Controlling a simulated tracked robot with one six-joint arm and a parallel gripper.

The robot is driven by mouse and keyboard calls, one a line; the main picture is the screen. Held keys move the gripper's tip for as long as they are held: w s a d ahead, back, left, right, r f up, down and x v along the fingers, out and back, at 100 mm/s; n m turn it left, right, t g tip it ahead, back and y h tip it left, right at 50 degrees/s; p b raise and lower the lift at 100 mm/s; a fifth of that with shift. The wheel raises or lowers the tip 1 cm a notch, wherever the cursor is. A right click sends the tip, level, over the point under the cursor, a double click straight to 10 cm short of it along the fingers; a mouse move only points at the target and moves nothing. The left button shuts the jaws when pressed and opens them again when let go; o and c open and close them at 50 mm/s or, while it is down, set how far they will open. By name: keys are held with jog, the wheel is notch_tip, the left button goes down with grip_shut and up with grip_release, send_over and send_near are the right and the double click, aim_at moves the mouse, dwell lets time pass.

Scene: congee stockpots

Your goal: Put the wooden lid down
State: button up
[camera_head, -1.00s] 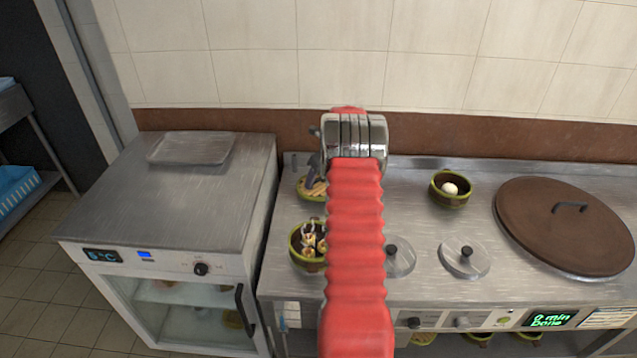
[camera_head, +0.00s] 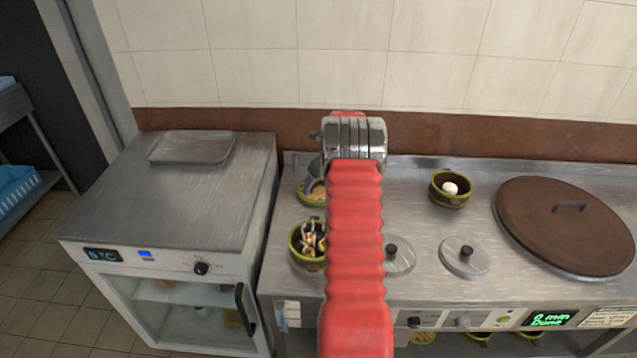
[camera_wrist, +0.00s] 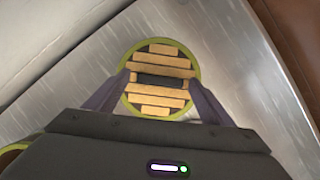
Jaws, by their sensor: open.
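The wooden lid (camera_wrist: 158,62), made of pale slats with a dark bar across its middle, lies over a round green-rimmed bowl in the wrist view. It also shows partly in the head view (camera_head: 318,189), at the back left of the steel counter, next to my arm. My gripper (camera_wrist: 160,82) is open, with one dark finger on each side of the lid's middle. In the head view my gripper (camera_head: 314,167) is just above the lid, partly hidden by my arm. Whether the fingers touch the lid cannot be told.
A filled green bowl (camera_head: 308,243) stands in front of the lid. Two steel lids (camera_head: 464,257) (camera_head: 400,262), a bowl with a white ball (camera_head: 450,188) and a large brown lid (camera_head: 565,225) are to the right. A tray (camera_head: 191,147) lies on the fridge (camera_head: 180,215).

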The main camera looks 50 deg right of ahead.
jog(key=v, duration=1.2)
jog(key=shift+r, duration=0.15)
dwell(0.6)
jog(key=a+r+n, duration=0.6)
jog(key=a, duration=0.5)
jog(key=a+r+n, duration=0.5)
jog(key=a+r, duration=0.1)
jog(key=a, duration=0.4)
jog(key=a+r+n, duration=0.5)
jog(key=a+n, duration=0.1)
jog(key=a, duration=0.5)
jog(key=s+a+r+n, duration=0.3)
jog(key=s+a+n, duration=0.65)
jog(key=a, duration=0.35)
jog(key=s+a+f+n+t, duration=0.1)
jog(key=s+a+f+n, duration=0.2)
jog(key=s+a+n, duration=0.6)
jog(key=s+n, duration=0.1)
jog(key=s, duration=0.2)
jog(key=shift+s+n+y, duration=0.25)
jog(key=shift+n+y, duration=0.05)
jog(key=shift+n, duration=0.05)
